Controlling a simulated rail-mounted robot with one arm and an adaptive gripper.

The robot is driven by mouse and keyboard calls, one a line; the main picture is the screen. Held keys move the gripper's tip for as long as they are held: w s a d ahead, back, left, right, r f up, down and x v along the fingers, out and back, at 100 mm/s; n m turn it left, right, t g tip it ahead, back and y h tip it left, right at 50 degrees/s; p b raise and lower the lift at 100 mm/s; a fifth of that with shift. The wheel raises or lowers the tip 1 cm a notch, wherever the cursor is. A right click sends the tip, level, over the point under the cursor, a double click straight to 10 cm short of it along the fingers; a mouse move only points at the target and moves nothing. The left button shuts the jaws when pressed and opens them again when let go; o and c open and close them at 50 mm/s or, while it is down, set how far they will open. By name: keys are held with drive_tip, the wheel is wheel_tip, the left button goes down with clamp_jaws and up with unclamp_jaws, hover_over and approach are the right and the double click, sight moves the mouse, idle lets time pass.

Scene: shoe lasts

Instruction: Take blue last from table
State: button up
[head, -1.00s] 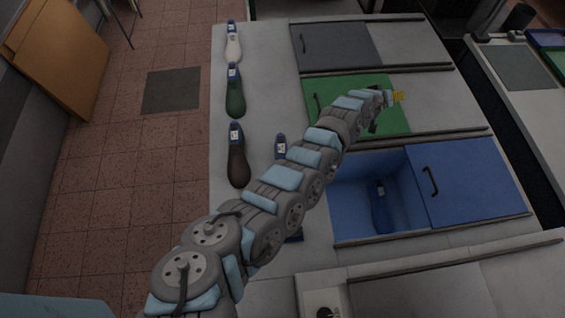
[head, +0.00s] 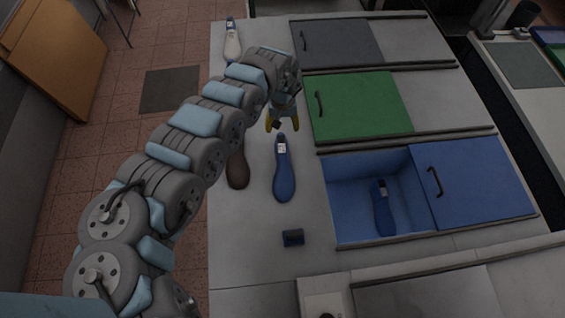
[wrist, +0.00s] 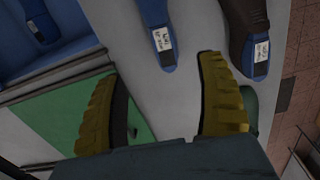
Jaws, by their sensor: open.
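A blue last (head: 284,172) with a white label lies on the grey table (head: 245,270), left of the open blue bin. It also shows in the wrist view (wrist: 155,20), its labelled end just beyond my fingertips. My gripper (head: 283,125) has yellow fingers, which stand apart and empty close to that labelled end. In the wrist view the fingers (wrist: 160,90) are spread with bare table and part of a green lid between them. A second blue last (head: 383,208) lies inside the blue bin.
A brown last (head: 238,170) lies left of the blue one, partly behind my arm. A white last (head: 232,42) is at the far left. The blue bin (head: 345,238) is open, its blue lid (head: 472,180) slid right. A green lid (head: 360,105) and small dark block (head: 293,238) are nearby.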

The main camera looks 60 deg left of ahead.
hover_over(282, 151)
drive_tip(key=f, duration=1)
drive_tip(key=shift+w+f, duration=0.25)
drive_tip(key=shift+s+d+f+b, duration=0.1)
drive_tip(key=shift+f+b, duration=0.15)
drive_tip(key=shift+f, duration=0.5)
drive_tip(key=shift+s+a+f+b, duration=0.1)
drive_tip(key=shift+f+b, duration=0.1)
drive_tip(key=shift+f, duration=0.5)
drive_tip(key=shift+s+d+f+b, duration=0.1)
drive_tip(key=shift+f+b, duration=0.15)
drive_tip(key=shift+f, duration=1.1)
drive_tip(key=shift+c, duration=0.3)
clamp_jaws()
